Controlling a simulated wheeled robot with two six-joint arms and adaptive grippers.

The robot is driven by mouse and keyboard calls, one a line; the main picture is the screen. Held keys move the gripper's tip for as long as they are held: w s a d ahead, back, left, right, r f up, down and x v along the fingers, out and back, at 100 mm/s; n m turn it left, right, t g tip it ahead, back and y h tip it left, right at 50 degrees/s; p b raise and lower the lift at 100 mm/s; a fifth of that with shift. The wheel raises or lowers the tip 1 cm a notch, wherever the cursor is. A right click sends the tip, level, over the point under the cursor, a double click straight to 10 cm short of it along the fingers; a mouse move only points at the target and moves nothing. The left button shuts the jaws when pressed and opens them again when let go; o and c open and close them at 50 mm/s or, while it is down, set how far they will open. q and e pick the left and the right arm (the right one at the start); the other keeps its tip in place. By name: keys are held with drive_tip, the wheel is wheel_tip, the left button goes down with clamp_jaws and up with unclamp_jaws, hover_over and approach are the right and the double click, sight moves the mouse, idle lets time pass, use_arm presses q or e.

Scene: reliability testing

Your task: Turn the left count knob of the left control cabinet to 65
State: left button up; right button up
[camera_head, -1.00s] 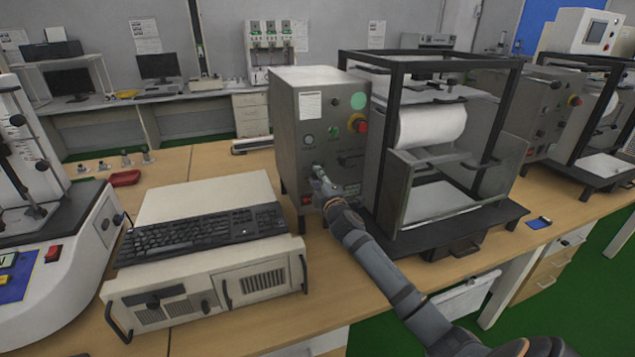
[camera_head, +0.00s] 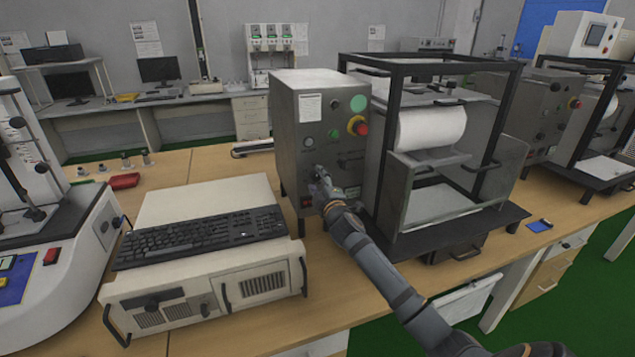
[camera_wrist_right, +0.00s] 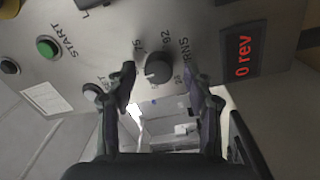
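The left control cabinet (camera_head: 290,115) is a grey box with buttons and knobs on its front. My right gripper (camera_head: 318,175) is at the lower part of that front and hides some of it. In the right wrist view a dark round count knob (camera_wrist_right: 158,68) sits on the panel, with numbers such as 75 and 92 around it. A red display (camera_wrist_right: 243,57) beside it reads "0 rev". My right gripper (camera_wrist_right: 160,82) is open, one finger on each side of the knob, with gaps showing. I cannot tell its exact depth. My left gripper is not in view.
A green START button (camera_wrist_right: 48,47) is on the same panel. A black frame holding a white roll (camera_head: 432,126) stands right of the cabinet. A keyboard (camera_head: 200,236) lies on a beige case (camera_head: 215,280) to the left. Bare table shows in front of the cabinet.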

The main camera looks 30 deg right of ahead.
drive_tip(key=v, duration=1.2)
idle(0.3)
